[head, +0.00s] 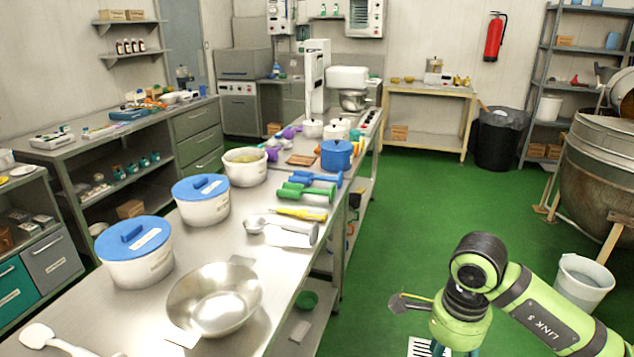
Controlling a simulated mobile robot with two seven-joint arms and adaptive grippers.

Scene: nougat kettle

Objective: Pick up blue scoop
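The blue scoop (328,179) lies on the steel table (225,243), toward its right edge. It is just behind a green scoop (305,192) and in front of a blue-lidded pot, and the two scoops lie close together. My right arm is in the lower right of the head view, over the green floor and well to the right of and nearer than the scoop. A dark piece beside its wrist (410,302) may be part of my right gripper, but its fingers cannot be made out. My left gripper is not in view.
A yellow-handled tool (300,213) and a metal scoop (280,229) lie nearer on the table. White tubs with blue lids (134,250) and a steel bowl (214,299) stand to the left and front. A bucket (583,283) and kettle (603,170) stand at right. Open floor lies between.

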